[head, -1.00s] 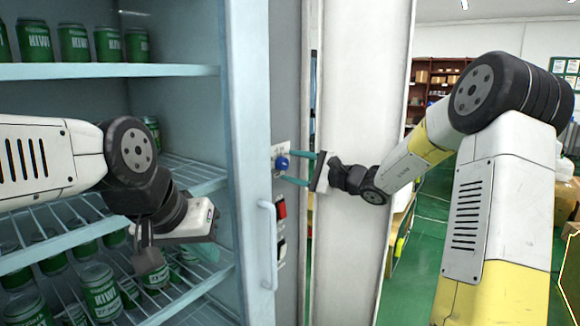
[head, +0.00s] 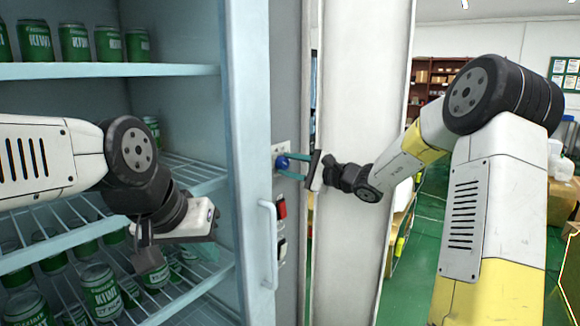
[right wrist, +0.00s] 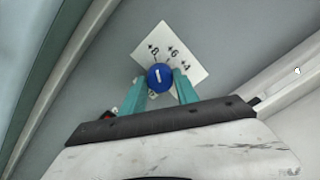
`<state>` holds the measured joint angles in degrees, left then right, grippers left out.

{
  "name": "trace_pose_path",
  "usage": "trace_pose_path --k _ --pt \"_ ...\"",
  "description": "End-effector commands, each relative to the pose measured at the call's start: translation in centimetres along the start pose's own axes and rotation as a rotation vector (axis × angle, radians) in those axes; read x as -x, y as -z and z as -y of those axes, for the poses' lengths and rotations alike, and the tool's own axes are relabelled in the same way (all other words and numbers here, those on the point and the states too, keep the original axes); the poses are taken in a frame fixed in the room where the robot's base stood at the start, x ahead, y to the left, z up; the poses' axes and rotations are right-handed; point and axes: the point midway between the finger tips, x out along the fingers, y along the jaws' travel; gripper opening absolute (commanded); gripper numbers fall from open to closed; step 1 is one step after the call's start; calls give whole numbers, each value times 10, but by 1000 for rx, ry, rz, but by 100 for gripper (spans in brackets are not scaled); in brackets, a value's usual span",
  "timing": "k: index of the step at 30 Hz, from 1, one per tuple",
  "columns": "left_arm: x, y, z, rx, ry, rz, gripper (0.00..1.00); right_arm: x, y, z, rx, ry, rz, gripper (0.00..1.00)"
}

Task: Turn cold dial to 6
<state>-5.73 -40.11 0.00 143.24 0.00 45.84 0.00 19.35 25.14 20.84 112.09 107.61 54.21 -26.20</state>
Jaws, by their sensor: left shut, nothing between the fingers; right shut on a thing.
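The cold dial (head: 282,162) is a round blue knob on a white numbered plate (head: 277,147) on the grey panel beside the fridge door. In the right wrist view the dial (right wrist: 160,77) has a white mark pointing up the picture, and the plate (right wrist: 185,50) reads 8, 6 and 4 above it. My right gripper (head: 288,163) has its teal fingers on either side of the dial, shut on it; it also shows in the right wrist view (right wrist: 160,88). My left gripper (head: 148,256) is shut and empty in front of the lower fridge shelves.
A red switch (head: 281,208) and another switch lie below the dial. The fridge door handle (head: 270,245) stands out to their left. A white pillar (head: 355,90) is right of the panel. Green cans (head: 75,43) fill the shelves.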

Motion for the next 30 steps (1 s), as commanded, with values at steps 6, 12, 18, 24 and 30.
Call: trace_pose_path --k 6,12,18,24,30 --pt "0 0 0 0 0 0 0 0 0 -1 -96 -2 0 0" --pt "0 0 0 0 0 0 0 0 0 -1 -248 -2 0 0" --pt "0 0 0 0 0 0 0 0 0 -1 -408 -2 -1 0" --pt "0 0 0 0 0 0 0 0 1 -1 -541 -2 -1 0" --pt "0 0 0 0 0 0 0 0 1 -1 -630 -2 -1 0"
